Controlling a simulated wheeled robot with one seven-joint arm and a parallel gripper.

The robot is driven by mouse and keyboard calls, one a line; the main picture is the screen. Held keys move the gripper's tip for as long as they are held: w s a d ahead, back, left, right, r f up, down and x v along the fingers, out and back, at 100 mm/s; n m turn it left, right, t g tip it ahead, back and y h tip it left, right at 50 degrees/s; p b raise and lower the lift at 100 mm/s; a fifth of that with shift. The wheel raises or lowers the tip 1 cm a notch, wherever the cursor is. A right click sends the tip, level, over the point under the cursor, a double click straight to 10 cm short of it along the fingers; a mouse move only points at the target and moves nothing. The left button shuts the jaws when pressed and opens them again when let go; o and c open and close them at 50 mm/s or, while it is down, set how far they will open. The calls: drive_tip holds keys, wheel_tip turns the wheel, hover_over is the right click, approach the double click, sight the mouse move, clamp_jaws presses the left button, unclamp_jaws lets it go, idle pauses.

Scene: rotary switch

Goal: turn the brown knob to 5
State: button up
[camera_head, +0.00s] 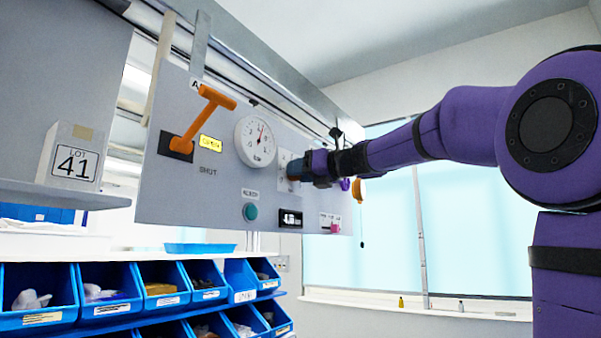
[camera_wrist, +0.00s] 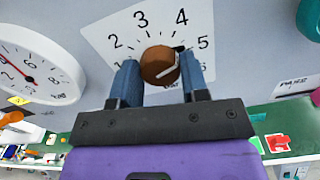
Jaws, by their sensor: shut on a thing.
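The brown knob (camera_wrist: 157,64) sits on a white dial plate (camera_wrist: 105,37) in the wrist view. Numbers 2, 3, 4 and 5 are readable around it. A white line on the knob's face slants right and slightly up, roughly toward the 5. The right finger covers part of that side, so I cannot tell the exact alignment. My gripper (camera_wrist: 158,78) is shut on the knob, one blue finger on each side. In the head view my gripper (camera_head: 297,169) is at the panel and hides the knob.
Blue bins (camera_head: 105,290) stand below at the left.

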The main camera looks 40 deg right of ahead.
drive_tip(key=shift+f+m, duration=0.1)
drive_tip(key=shift+m, duration=0.9)
drive_tip(key=o, duration=0.9)
drive_tip(key=v, duration=1)
drive_tip(key=shift+s+d, duration=0.2)
drive_tip(key=shift+s, duration=0.15)
